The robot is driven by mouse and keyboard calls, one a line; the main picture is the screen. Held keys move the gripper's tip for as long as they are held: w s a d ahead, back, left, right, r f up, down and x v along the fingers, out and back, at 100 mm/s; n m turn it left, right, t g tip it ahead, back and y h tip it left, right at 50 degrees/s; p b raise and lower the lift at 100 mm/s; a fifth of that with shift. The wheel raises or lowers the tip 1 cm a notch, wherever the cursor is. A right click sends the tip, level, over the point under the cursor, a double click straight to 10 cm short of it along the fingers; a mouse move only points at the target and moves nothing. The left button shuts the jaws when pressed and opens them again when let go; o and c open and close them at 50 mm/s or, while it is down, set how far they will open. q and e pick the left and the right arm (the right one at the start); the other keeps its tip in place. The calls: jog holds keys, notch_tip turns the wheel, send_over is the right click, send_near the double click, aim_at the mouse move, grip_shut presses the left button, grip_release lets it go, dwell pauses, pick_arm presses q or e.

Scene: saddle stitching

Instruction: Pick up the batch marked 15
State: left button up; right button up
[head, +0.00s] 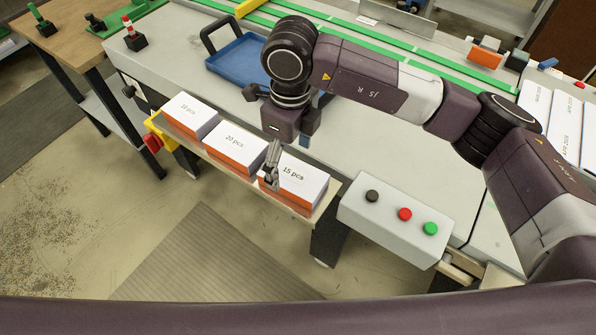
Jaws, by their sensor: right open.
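The batch marked "15 pcs" (305,176) is a white-topped stack with orange sides. It is the rightmost of three on a narrow shelf at the front of the machine. My right gripper (270,180) points down at the left end of this batch and hides part of it. Its jaws are open, and I cannot tell whether they touch the batch. The batch marked "20 pcs" (234,141) sits just to the left, and the batch marked "10 pcs" (189,109) is farthest left. My left gripper is not in view.
A control box (395,215) with black, red and green buttons stands right of the shelf. A blue tray (238,62) lies on the machine top behind my right wrist. White printed booklets (567,110) lie at the far right. Floor in front of the shelf is clear.

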aim_at(293, 174)
jog(key=shift+w+d+f, duration=0.15)
jog(key=shift+w+d, duration=0.1)
jog(key=shift+d, duration=0.2)
jog(key=shift+f+h+p, duration=0.3)
jog(key=shift+f+p, duration=0.2)
jog(key=shift+f, duration=0.4)
jog(key=f+p, duration=0.1)
jog(key=f, duration=0.2)
jog(key=f+p, duration=0.1)
jog(key=f, duration=0.1)
jog(key=shift+w+a+p, duration=0.1)
jog(key=shift+w+p, duration=0.2)
jog(key=shift+f, duration=0.25)
jog(key=c, duration=1.4)
jog(key=shift+c, duration=0.9)
jog(key=shift+r, duration=0.15)
